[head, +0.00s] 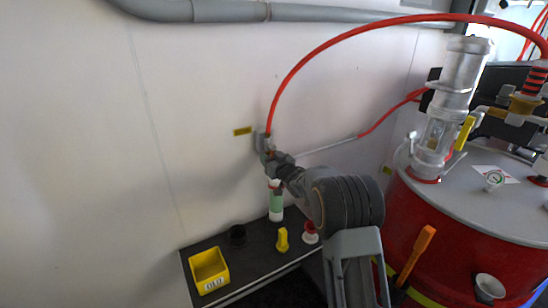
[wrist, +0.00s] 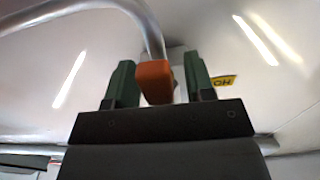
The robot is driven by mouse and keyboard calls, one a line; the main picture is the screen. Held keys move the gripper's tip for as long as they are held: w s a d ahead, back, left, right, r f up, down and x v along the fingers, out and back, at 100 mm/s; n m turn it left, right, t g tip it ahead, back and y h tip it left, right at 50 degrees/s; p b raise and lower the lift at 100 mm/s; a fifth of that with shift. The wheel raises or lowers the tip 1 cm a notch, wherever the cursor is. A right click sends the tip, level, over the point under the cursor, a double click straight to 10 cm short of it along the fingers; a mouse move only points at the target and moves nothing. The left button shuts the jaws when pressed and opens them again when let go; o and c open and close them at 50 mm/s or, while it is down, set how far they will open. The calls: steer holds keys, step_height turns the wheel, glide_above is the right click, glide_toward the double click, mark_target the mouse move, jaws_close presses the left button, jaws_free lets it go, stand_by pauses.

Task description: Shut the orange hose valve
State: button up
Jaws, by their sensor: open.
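An orange block-shaped handle (wrist: 154,82), which looks like the hose valve's, sits between the two green fingers of my gripper (wrist: 160,80) in the wrist view. The fingers are open, one on each side of it; a gap shows at the right, and contact at the left is unclear. A pale curved tube (wrist: 150,30) runs behind the handle. In the head view my gripper (head: 272,157) is at the wall, where the red hose (head: 320,52) ends. There the gripper largely hides the valve.
A yellow label (head: 242,131) is on the wall beside the fitting. A dark shelf (head: 262,255) below carries a yellow bin (head: 209,270) and a green-white bottle (head: 276,203). The red tank (head: 450,235), with an orange lever (head: 416,255), stands at right. The left wall is clear.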

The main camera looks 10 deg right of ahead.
steer(key=shift+w+a, duration=0.1)
steer(key=shift+w, duration=0.15)
